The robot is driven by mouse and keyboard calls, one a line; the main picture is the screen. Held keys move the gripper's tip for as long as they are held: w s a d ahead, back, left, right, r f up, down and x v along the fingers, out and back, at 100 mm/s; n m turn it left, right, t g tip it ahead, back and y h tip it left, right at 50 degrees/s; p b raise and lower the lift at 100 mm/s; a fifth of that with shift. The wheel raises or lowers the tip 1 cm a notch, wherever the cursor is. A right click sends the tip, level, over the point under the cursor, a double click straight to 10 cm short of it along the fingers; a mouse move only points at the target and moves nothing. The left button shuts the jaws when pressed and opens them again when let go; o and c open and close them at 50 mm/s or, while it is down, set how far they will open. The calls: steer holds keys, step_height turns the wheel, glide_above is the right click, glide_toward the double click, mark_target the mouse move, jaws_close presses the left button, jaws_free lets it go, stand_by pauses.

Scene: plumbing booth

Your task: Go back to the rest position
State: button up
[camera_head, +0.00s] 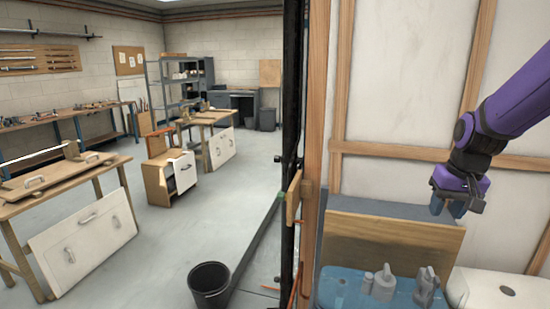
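My gripper (450,206) hangs at the end of my purple arm at the right of the head view. It points down, above a blue surface (335,290) in the booth. Its fingers are small and partly hidden by the gripper body, so I cannot tell whether they are open or shut. I see nothing hanging from it. Grey bottle-like objects stand below it, one at the middle (383,284) and one nearer the right (427,287), apart from the gripper.
A white rounded object (495,291) lies at the lower right. A wooden panel (388,243) stands behind the bottles, before the timber-framed wall (395,85). A dark post (291,120) divides off the workshop. A black bin (210,286) stands on open floor beside a workbench (45,185).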

steer(key=s+a+r+t, duration=0.1)
steer(key=s+a+r, duration=0.1)
steer(key=s, duration=0.5)
steer(key=s+a+r+n+t, duration=0.1)
steer(key=s+a+r, duration=0.2)
steer(key=s+r, duration=0.2)
steer(key=s+a+r+n+t, duration=0.1)
steer(key=s+r, duration=0.3)
steer(key=s, duration=0.5)
steer(key=shift+s+a, duration=0.2)
steer(key=shift+a, duration=0.55)
steer(key=shift+r, duration=0.1)
